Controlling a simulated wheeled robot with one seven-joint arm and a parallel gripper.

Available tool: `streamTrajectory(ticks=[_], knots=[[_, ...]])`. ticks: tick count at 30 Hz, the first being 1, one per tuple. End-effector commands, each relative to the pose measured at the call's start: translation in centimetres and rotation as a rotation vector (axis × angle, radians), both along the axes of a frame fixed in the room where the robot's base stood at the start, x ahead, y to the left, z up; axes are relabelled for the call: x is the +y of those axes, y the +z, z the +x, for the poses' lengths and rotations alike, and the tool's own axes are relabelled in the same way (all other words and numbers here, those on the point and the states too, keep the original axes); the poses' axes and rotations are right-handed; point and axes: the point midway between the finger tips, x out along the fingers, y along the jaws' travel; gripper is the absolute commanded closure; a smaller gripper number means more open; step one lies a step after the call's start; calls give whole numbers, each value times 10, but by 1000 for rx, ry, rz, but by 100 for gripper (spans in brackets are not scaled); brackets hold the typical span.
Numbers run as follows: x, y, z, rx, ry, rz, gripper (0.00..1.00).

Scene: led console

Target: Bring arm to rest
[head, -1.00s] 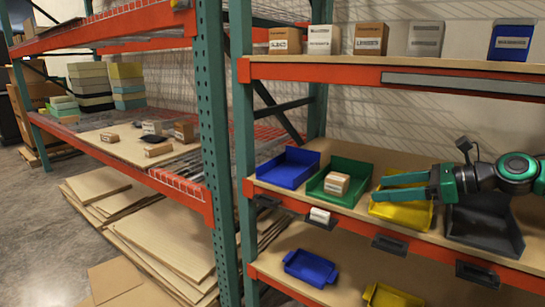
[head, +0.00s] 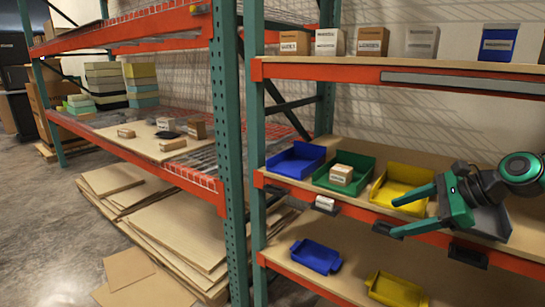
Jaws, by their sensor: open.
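My gripper (head: 396,216) is in the head view at the right, green with dark fingertips. Its two fingers are spread apart and nothing is between them. It points left in front of the middle shelf, overlapping the yellow bin (head: 401,188) and the dark grey bin (head: 491,219). My arm (head: 520,172) enters from the right edge.
A blue bin (head: 294,160) and a green bin (head: 356,165) holding a small box (head: 341,175) stand left of the yellow bin. Lower bins, blue (head: 315,257) and yellow (head: 396,290), sit below. A green upright (head: 229,150) stands left.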

Motion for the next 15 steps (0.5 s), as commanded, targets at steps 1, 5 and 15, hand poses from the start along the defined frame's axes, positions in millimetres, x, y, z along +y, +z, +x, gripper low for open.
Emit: streamTrajectory(ticks=[1,5,15], knots=[[0,-5,-7,-8,31,-60,35],[-9,-24,-33,-30,152,-265,35],[-50,-56,-134,-14,599,-730,35]])
